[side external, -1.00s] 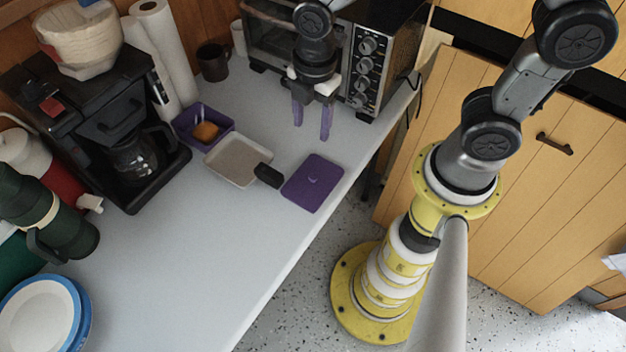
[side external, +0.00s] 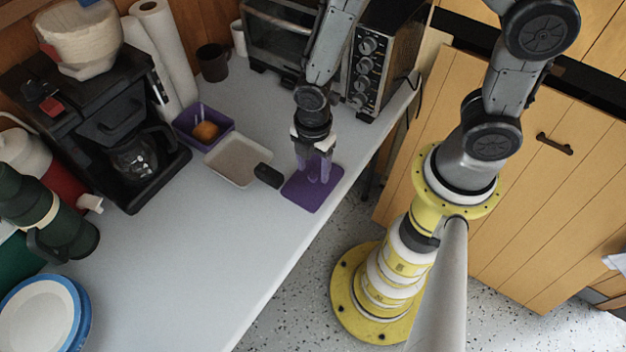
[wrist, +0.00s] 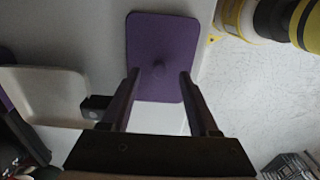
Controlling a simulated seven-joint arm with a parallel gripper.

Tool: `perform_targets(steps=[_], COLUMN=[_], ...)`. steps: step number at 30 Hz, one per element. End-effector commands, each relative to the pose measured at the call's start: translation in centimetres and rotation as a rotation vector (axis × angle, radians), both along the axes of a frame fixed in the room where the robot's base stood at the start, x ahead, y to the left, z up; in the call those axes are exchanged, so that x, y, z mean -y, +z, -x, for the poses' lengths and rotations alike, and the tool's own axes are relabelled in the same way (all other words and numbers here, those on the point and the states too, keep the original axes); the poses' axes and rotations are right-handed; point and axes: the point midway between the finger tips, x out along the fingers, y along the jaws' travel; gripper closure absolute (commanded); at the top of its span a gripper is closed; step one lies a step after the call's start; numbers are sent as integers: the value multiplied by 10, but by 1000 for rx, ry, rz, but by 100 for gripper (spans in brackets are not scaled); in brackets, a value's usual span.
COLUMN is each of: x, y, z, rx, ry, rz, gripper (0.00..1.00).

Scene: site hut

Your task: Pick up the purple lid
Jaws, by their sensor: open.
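The purple lid (side external: 306,196) is a flat rounded rectangle lying on the grey counter near its front edge. In the wrist view the lid (wrist: 160,38) shows a small round knob at its middle. My gripper (side external: 315,176) is open and points down over the lid. In the wrist view my gripper (wrist: 158,78) has one finger on each side of the knob, with nothing held. I cannot tell how far the fingertips are above the lid.
A cream square pan (side external: 232,148) with a black handle (side external: 268,175) lies close left of the lid. Behind it stands a purple box (side external: 186,119) with an orange item (side external: 206,131). A toaster oven (side external: 366,62) stands at the back. The counter's front left (side external: 185,255) is clear.

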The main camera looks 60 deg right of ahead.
Motion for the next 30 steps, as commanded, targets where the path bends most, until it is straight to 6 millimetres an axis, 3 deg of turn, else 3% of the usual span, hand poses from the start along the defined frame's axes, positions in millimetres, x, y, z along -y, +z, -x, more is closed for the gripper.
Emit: perform_targets(steps=[6,13,24,30], x=[0,0,0,0], y=[-22,-23,-23,-23], z=[0,0,0,-1], rx=[0,1,2,2], ry=[0,0,0,0], rz=[0,0,0,-1], gripper=[39,39,100,100])
